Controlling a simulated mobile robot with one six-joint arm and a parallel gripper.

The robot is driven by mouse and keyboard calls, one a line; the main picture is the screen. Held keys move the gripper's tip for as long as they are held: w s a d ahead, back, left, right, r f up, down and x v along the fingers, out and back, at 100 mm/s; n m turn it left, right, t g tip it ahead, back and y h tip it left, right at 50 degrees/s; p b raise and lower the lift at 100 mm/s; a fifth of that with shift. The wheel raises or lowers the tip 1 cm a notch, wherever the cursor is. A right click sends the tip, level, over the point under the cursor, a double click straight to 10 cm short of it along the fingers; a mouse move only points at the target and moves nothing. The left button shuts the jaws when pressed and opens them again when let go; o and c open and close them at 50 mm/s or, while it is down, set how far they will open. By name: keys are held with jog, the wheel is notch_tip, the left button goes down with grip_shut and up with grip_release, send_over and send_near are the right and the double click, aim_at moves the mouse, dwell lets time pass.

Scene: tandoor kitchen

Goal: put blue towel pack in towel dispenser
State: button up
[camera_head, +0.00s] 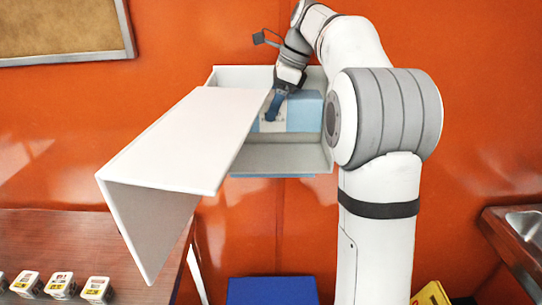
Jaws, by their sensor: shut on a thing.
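The towel dispenser (225,75) is a white box on the orange wall, with its front cover (185,140) swung open toward me and to the left. The blue towel pack (306,110), light blue with a pale band, is inside the open box, above its floor panel. My gripper (270,115) reaches into the box from above and is shut on the pack. The cover hides the pack's left part, and my arm hides part of its right side. I cannot tell whether the pack touches the dispenser's floor.
A wooden table (60,245) at lower left holds several small labelled containers (59,284). A blue box (270,291) is below the dispenser. A sink counter (522,240) is at right, with a yellow object (430,294) low beside it. A cork board (60,28) hangs upper left.

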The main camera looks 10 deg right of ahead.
notch_tip(320, 180, down, 10)
jog(key=shift+r, duration=0.1)
dwell(0.4)
jog(key=shift+f, duration=0.2)
jog(key=o, duration=1.3)
